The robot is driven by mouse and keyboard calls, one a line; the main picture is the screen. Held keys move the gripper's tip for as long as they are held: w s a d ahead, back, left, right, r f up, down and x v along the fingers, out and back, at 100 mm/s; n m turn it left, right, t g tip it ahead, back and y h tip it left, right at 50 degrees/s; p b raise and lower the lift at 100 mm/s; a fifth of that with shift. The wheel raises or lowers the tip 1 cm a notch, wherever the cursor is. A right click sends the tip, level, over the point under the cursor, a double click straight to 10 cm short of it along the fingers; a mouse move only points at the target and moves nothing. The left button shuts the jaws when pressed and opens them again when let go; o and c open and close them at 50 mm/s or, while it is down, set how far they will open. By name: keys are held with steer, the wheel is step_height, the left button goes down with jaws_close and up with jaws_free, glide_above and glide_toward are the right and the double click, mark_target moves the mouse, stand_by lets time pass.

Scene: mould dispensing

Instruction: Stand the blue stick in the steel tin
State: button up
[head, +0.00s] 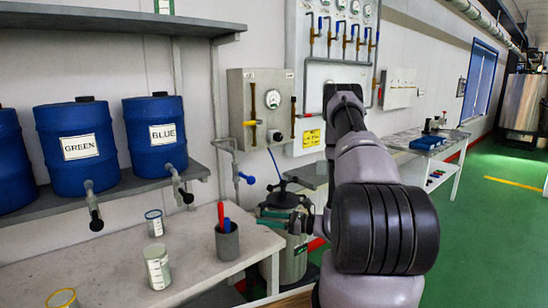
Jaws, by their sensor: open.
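The blue stick (227,225) stands in a dark grey cup (228,243) near the right end of the light work table, its lower part hidden by the cup wall. A taller red stick (221,213) leans beside it in the same cup. I cannot tell for sure which vessel is the steel tin. A small grey pot with a pale scale label (157,268) stands left of the cup, and a blue-rimmed one (154,223) stands behind it.
A yellow-rimmed pot (62,298) is at the table's front left. Blue drums with taps (156,136) sit on a shelf above the table. A pressure tank with a black lid (287,199) stands to the right of the table. The table between the pots and cup is bare.

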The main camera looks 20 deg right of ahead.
steer(key=s+a+r+n+g+h, duration=0.1)
steer(key=s+a+r+n+g, duration=0.3)
steer(key=r, duration=0.3)
steer(key=s+a+r+n+g, duration=0.25)
steer(key=r+n, duration=0.25)
steer(key=r, duration=0.3)
steer(key=s+a+r+n+g+h, duration=0.1)
steer(key=s+a+r+n+g, duration=0.15)
steer(key=r+n+g, duration=0.35)
steer(key=s+d+r+n+t+h, duration=0.3)
steer(key=s+r+t+h, duration=0.1)
steer(key=r, duration=0.4)
steer(key=s+d+r+n+t+h, duration=0.2)
steer(key=s+r+t+h, duration=0.3)
steer(key=s+r, duration=0.4)
steer(key=shift+d+r+n+h, duration=0.3)
steer(key=shift+d+n+h, duration=0.1)
steer(key=shift+n+h, duration=0.25)
